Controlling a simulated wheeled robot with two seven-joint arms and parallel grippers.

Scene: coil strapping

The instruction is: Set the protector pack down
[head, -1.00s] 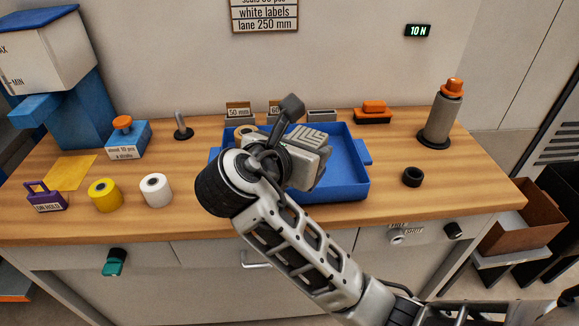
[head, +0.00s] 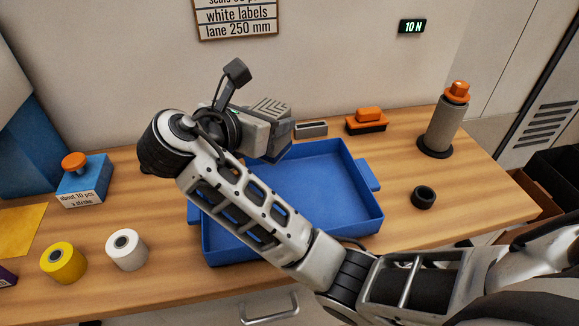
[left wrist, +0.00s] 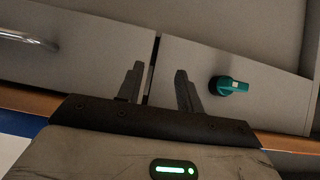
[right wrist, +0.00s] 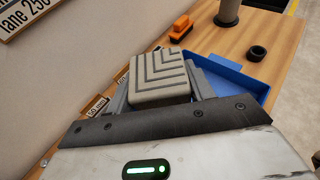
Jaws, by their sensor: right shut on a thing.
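The protector pack (right wrist: 160,80) is a beige-grey block with raised chevron ridges. My right gripper (right wrist: 158,88) is shut on it, with a finger along each side. In the head view the pack (head: 271,106) and right gripper (head: 280,132) are at the back left edge of the blue tray (head: 375,212). I cannot tell the gap between the pack and the surface below. My left gripper (left wrist: 157,88) shows only in the left wrist view. Its fingers are apart and empty, facing the drawer fronts under the bench.
The visible part of the tray is empty. A black ring (head: 423,197) lies right of the tray. White (head: 127,250) and yellow (head: 64,263) rolls stand left.

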